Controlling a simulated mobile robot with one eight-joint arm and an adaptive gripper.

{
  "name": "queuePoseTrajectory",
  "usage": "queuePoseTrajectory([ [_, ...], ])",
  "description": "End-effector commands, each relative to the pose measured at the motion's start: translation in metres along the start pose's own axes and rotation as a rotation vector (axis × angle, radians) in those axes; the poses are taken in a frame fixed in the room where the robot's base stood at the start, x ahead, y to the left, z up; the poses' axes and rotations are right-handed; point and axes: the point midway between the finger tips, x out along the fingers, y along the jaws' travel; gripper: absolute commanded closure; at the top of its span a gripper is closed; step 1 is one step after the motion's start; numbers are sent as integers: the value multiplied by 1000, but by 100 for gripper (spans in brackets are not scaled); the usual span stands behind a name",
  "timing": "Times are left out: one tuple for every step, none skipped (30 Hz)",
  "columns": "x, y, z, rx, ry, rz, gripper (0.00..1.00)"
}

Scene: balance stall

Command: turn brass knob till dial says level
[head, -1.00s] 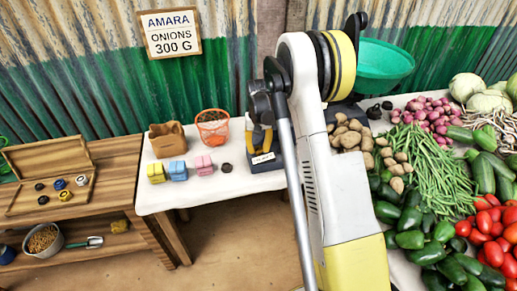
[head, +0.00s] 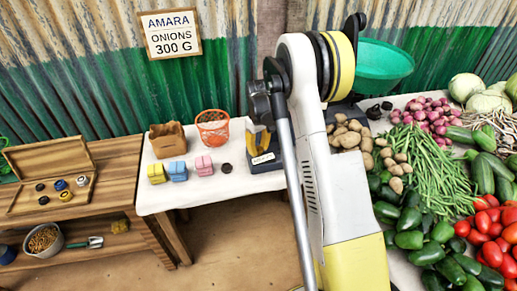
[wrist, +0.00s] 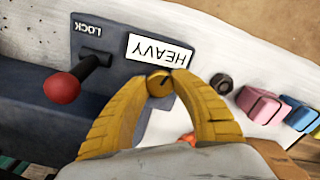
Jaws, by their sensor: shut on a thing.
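The brass knob (wrist: 159,83) sits on the dark front of the balance (wrist: 118,35) in the wrist view. My gripper (wrist: 160,84) has its two yellow fingers closed on the knob, one on each side. The white dial plate (wrist: 160,49) beside the knob reads HEAVY, upside down in this view. A lever with a red ball (wrist: 62,88) stands by the word LOCK. In the head view my arm hides most of the balance (head: 265,165); its small white plate (head: 263,158) is too small to read there.
Pink (head: 204,165), blue (head: 178,171) and yellow (head: 156,173) blocks and a dark round piece (head: 225,167) stand left of the balance. Behind them are a brown bag (head: 167,140) and an orange basket (head: 213,128). Vegetables crowd the right. A sign (head: 171,34) reads AMARA ONIONS 300 G.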

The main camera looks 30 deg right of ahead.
Motion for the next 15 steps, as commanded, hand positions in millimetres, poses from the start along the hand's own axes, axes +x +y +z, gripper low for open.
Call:
queuePoseTrajectory([
  [0, 0, 0, -28, 0, 0, 100],
  [0, 0, 0, -46, 0, 0, 100],
  [0, 0, 0, -69, 0, 0, 100],
  [0, 0, 0, -85, 0, 0, 100],
  [0, 0, 0, -100, 0, 0, 100],
  [0, 0, 0, -118, 0, 0, 100],
  [0, 0, 0, -130, 0, 0, 100],
  [0, 0, 0, -141, 0, 0, 100],
  [0, 0, 0, -154, 0, 0, 100],
  [0, 0, 0, -162, 0, 0, 100],
  [0, 0, 0, -170, 0, 0, 100],
  [0, 0, 0, -179, 0, 0, 100],
  [0, 0, 0, -184, 0, 0, 100],
  [0, 0, 0, -188, -1, 0, 100],
  [0, 0, 0, -193, -1, 0, 100],
])
